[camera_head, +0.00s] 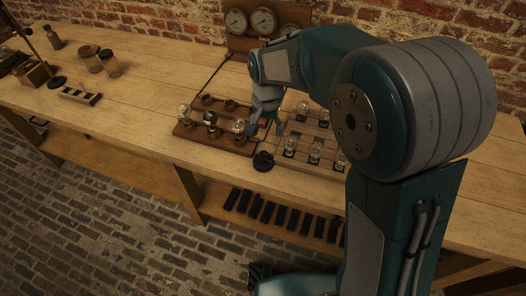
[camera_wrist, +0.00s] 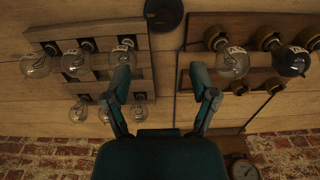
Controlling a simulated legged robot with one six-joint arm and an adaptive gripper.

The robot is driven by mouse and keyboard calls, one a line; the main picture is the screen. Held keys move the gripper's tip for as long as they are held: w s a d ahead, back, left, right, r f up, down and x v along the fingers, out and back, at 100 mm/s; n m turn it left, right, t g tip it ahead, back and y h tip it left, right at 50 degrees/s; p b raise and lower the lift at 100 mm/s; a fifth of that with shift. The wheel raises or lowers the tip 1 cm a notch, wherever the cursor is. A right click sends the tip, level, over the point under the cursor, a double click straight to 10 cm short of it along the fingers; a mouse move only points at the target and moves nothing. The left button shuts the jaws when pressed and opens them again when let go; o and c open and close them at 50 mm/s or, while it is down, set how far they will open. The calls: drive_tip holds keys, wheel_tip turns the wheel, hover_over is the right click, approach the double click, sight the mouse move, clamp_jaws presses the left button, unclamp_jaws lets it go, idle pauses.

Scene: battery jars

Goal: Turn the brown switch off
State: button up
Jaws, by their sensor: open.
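A brown board (camera_head: 190,132) on the bench carries a row of glass bulbs, one of them dark (camera_head: 210,118), with small round brown knobs (camera_head: 230,105) behind them. I cannot tell which part is the brown switch. The board is at the upper right in the wrist view, where two knobs (camera_wrist: 238,87) show. A round dark piece (camera_head: 263,161) lies at the bench's front edge; it also shows at the top of the wrist view (camera_wrist: 163,14). My gripper (camera_head: 267,130) is open and empty, low by the board's right end. In the wrist view its fingers (camera_wrist: 160,80) are spread apart.
A paler frame (camera_head: 290,165) with several bulbs stands right of my gripper. Gauges (camera_head: 263,21) on a wooden panel stand at the back against the brick wall. Jars (camera_head: 109,64) and a small rack (camera_head: 80,96) are at the left. The bench between them and the board is clear.

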sight(263, 153)
drive_tip(key=f, duration=1.2)
drive_tip(key=shift+w+a, duration=0.15)
drive_tip(key=shift+a, duration=0.25)
clamp_jaws()
